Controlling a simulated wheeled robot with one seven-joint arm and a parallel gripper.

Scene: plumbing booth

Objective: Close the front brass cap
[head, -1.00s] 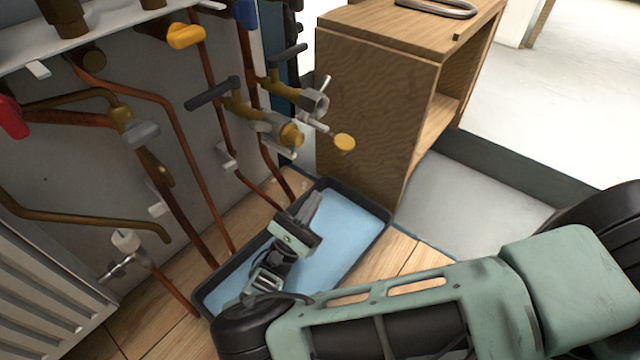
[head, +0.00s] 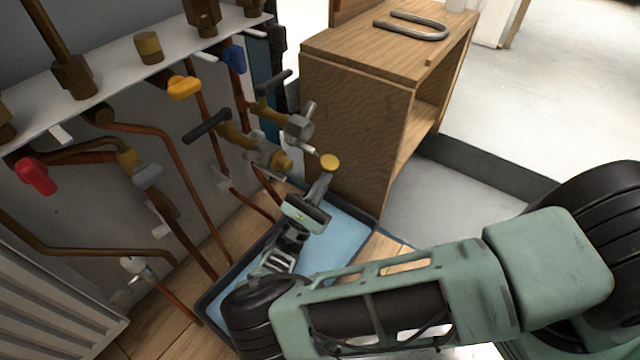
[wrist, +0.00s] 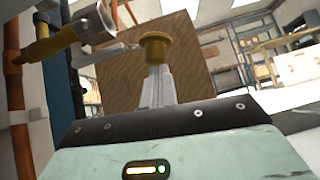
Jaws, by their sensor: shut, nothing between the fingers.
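The front brass cap (head: 330,162) is a round yellow disc out in front of the front valve (head: 299,127), beside its grey fitting. In the wrist view the brass cap (wrist: 157,47) stands straight ahead, just past the fingertips, with its lower part behind them. My gripper (head: 325,180) points up at the cap from below, fingers together and empty. The closed fingers also show in the wrist view (wrist: 158,85). I cannot tell whether they touch the cap. A second brass end (head: 283,161) faces out from the neighbouring valve, left of the cap.
A wooden cabinet (head: 350,130) stands close behind the cap, with a bent grey pipe (head: 412,25) on top. A blue-lined tray (head: 345,237) lies below my gripper. Copper pipes and valves, including a red handle (head: 36,176), fill the left. Open floor lies right.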

